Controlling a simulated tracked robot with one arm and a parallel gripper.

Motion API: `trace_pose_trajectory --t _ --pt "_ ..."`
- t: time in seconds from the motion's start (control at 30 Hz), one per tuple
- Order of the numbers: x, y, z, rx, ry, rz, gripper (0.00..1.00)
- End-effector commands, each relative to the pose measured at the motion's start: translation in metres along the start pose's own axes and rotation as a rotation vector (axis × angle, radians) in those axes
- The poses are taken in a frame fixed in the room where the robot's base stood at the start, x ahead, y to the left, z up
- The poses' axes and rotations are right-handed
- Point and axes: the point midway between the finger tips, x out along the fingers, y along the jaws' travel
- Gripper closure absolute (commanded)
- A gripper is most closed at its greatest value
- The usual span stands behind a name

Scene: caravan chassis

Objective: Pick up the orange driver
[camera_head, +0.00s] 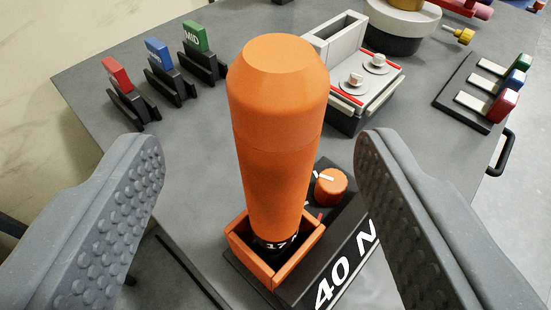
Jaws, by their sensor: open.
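The orange driver (275,130) stands upright between my fingers in the camera_head view, its thick handle facing up. Its lower end is in an orange square holder (268,272) on a black block marked "40 N" (335,275). A dark collar with white "17" print shows at its base; its tip is hidden. My gripper (262,175) is open, with one dimpled grey finger on each side of the handle. Gaps show on both sides, and neither finger appears to touch the driver.
An orange knob (330,186) sits close right of the driver on the block. Red, blue and green tabbed holders (157,60) stand at back left. A white tray unit with small cups (355,82) is behind. Coloured-handled tools (490,90) lie in a rack at right. Grey tabletop (195,165) is clear left.

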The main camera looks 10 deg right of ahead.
Motion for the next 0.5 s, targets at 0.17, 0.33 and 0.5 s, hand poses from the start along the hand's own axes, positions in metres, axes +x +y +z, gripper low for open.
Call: trace_pose_trajectory --t 0.17,0.33,0.5 --pt "0.018 0.001 0.0 0.001 0.0 0.001 0.41" --pt "0.024 0.002 0.0 0.001 0.0 0.001 0.41" --pt "0.04 0.005 0.002 0.001 0.0 0.001 0.41"
